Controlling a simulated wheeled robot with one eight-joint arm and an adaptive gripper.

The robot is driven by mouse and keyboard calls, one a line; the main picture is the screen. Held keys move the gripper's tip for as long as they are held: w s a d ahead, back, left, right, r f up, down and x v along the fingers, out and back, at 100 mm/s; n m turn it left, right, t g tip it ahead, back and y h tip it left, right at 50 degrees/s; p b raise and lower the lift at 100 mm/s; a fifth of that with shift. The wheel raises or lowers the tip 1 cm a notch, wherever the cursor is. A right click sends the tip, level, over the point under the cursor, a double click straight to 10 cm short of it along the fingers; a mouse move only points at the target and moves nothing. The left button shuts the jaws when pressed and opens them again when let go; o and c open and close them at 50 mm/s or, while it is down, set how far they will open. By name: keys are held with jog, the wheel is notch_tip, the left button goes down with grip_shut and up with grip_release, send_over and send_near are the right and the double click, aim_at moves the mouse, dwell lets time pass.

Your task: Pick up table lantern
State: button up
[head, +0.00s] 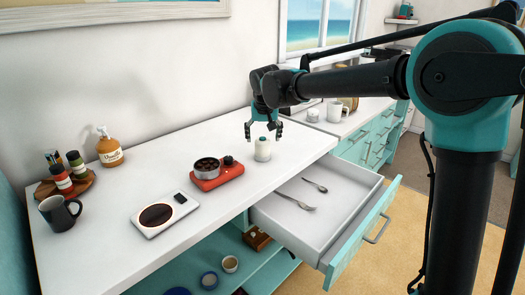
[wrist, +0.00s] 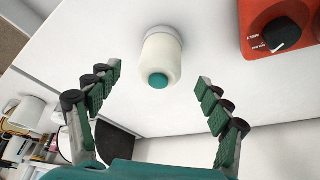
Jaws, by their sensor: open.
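The table lantern (head: 262,149) is a small cream-white cylinder with a teal top, standing on the white counter (head: 120,251) near its right end. In the wrist view, the lantern (wrist: 160,57) sits upper centre, teal cap toward the camera. My gripper (head: 263,127) is above the lantern in the head view, its fingers pointing down. In the wrist view, my gripper (wrist: 158,78) is open, with a finger on each side of the lantern and visible gaps between. It holds nothing.
A red burner (head: 216,178) with a dark pan stands left of the lantern; its knob shows in the wrist view. An open drawer (head: 330,195) with cutlery juts out at the front right. A white scale-like device (head: 165,213), a mug (head: 60,213) and an orange bottle (head: 109,150) are farther left.

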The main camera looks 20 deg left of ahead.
aim_at(263, 149)
jog(key=shift+x, duration=3.65)
jog(key=shift+s, duration=0.2)
jog(key=c, duration=1.5)
jog(key=shift+o, duration=0.2)
jog(key=shift+r, duration=0.1)
